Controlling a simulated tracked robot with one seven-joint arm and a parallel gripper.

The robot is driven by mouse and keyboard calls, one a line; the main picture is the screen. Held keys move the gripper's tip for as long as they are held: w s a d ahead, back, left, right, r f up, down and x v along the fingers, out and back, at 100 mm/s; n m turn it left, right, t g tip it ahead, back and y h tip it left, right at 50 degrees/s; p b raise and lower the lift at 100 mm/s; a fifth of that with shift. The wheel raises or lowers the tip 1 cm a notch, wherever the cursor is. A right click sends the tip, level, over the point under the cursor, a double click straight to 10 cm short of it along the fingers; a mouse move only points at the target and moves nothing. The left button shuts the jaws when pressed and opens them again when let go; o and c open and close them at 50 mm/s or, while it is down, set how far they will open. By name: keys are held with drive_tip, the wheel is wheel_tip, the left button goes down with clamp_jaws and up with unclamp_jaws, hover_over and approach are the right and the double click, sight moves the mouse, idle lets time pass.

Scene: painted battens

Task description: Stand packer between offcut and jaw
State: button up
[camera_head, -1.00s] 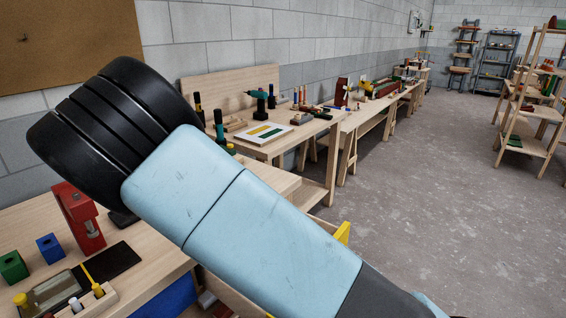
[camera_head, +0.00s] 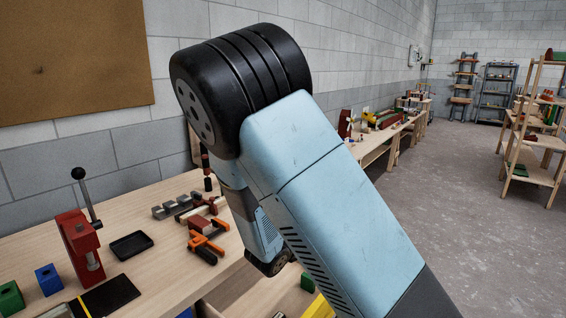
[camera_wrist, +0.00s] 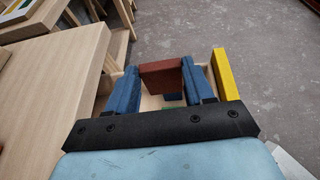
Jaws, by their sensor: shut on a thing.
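In the wrist view my gripper (camera_wrist: 161,76) has its two blue fingers shut on a flat reddish-brown block (camera_wrist: 160,70), which looks like the packer. It is held above an open wooden box (camera_wrist: 205,60) beside the bench. In the head view my arm folds down past the bench edge, and its fingers and the block are hidden. I cannot tell whether that block is the offcut, or which part is the jaw.
On the bench (camera_head: 150,285) stand a red press (camera_head: 78,245) with a lever, a black tray (camera_head: 131,246), and blue (camera_head: 49,279) and green (camera_head: 11,298) blocks. Grey metal pieces (camera_head: 172,208) lie farther back. A yellow batten (camera_wrist: 227,75) stands at the box's right.

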drive_tip(key=w+d+r+n+t+y, duration=0.1)
drive_tip(key=w+d+r+n+y, duration=0.1)
drive_tip(key=w+d, duration=1.1)
drive_tip(key=shift+d+r+n+t+y, duration=0.25)
drive_tip(key=shift+d+n+y, duration=0.5)
drive_tip(key=shift+d, duration=0.85)
drive_tip(key=shift+f, duration=0.1)
